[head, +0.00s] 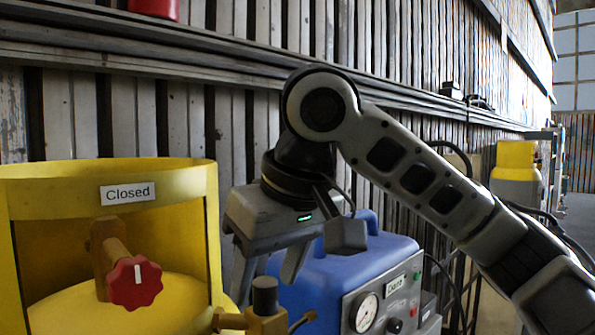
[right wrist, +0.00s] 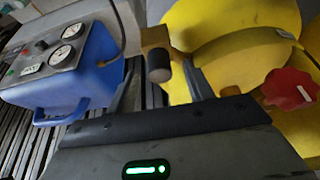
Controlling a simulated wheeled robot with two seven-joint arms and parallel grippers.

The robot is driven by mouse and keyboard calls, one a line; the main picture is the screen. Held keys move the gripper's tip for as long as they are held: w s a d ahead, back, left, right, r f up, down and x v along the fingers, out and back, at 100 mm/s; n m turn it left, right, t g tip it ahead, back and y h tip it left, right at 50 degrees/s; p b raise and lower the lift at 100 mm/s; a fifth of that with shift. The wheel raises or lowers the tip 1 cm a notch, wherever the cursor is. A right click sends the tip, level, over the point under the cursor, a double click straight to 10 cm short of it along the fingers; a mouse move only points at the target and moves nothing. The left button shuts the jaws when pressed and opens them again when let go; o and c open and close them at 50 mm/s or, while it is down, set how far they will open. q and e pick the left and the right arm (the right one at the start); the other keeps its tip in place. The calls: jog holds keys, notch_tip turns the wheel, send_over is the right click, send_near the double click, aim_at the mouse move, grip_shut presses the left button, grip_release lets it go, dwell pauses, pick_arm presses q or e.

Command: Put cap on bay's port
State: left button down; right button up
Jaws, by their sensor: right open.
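A dark grey cylindrical cap (head: 265,294) sits upright on a brass fitting (head: 262,324) at the bottom of the head view, beside a yellow cylinder (head: 130,310). My right gripper (head: 267,272) is open above the cap, its fingers pointing down. In the right wrist view, the cap (right wrist: 158,66) appears between the open fingers of the right gripper (right wrist: 162,72), with nothing gripped. I cannot tell how far the fingers are from it. No separate bare port can be made out. My left gripper is not in view.
A yellow guard (head: 110,178) labelled "Closed" surrounds a red knob (head: 134,283) on the left. A blue machine (head: 370,255) with gauges stands close behind and right of the gripper. Another yellow-topped cylinder (head: 515,155) stands far right. A slatted wall closes the back.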

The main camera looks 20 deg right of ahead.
jog(key=v, duration=1.4)
jog(key=shift+r+p, duration=0.4)
jog(key=shift+p, duration=0.05)
